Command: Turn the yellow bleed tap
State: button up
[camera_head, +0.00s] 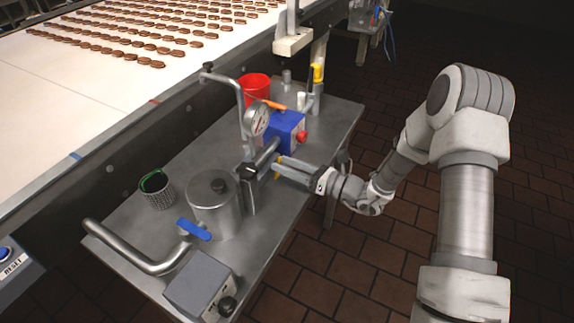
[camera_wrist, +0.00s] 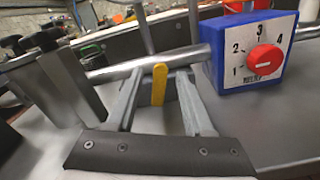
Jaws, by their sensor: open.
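The yellow bleed tap (camera_wrist: 159,85) stands upright in the wrist view, in front of a horizontal metal pipe (camera_wrist: 117,72). My gripper (camera_wrist: 160,75) is open, with one finger on each side of the tap and a visible gap to each. In the head view the tap (camera_head: 277,174) is a small yellow patch at the tips of my gripper (camera_head: 280,165), mostly hidden by the fingers. I cannot tell from these frames how far the tap is turned.
A blue box (camera_wrist: 228,68) with a red dial (camera_wrist: 265,60) is close right of my gripper. A steel pot (camera_head: 213,208), blue lever (camera_head: 194,229), gauge (camera_head: 257,119) and red bucket (camera_head: 254,87) stand on the metal table (camera_head: 140,215). A conveyor (camera_head: 60,100) carries biscuits behind.

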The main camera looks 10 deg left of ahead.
grip_shut()
jog(key=shift+w+d+m, duration=0.1)
jog(key=shift+m, duration=0.2)
jog(key=shift+w+d+m+p, duration=0.1)
jog(key=shift+w+m+p, duration=0.2)
jog(key=shift+m+p, duration=0.65)
jog(key=m, duration=0.1)
jog(key=m+p, duration=0.2)
jog(key=shift+w+d+f+m, duration=0.15)
jog(key=shift+w+f+m, duration=0.1)
jog(key=shift+w+f, duration=0.15)
jog(key=m, duration=0.1)
jog(key=f+m+p, duration=0.1)
jog(key=m, duration=0.1)
jog(key=shift+w+d, duration=0.1)
jog(key=shift+w, duration=0.2)
jog(key=shift+w+f+m+p, duration=0.1)
jog(key=shift+f+m+p, duration=0.2)
jog(key=shift+m, duration=0.6)
jog(key=shift+f+m+p, duration=0.15)
jog(key=shift+f+m, duration=0.2)
jog(key=shift+m, duration=0.55)
